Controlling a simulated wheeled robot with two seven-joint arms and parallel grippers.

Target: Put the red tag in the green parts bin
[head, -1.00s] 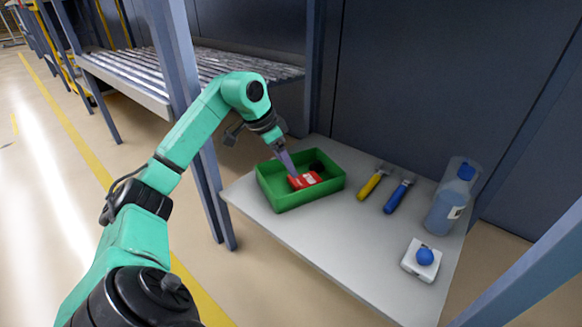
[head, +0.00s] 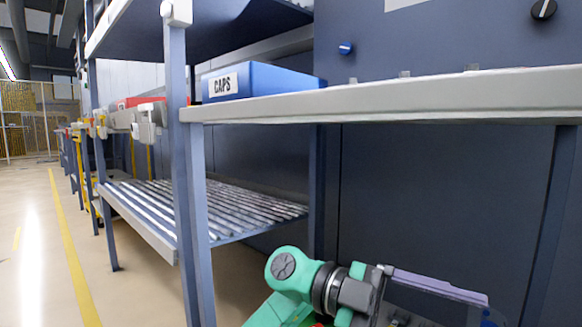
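My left gripper (head: 440,291) is at the bottom right, in front of the dark panel under the bench top. One long purple-grey finger shows, pointing right. The other finger is cut off or hidden at the lower edge, so I cannot tell whether it is open or shut, or whether it holds anything. A small bit of red shows at the bottom edge beside my arm, too little to identify. My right gripper is not in view.
The bench top (head: 390,101) crosses above my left gripper. A blue upright (head: 190,200) and a roller shelf (head: 215,205) are to the left. The floor (head: 35,250) at far left is clear.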

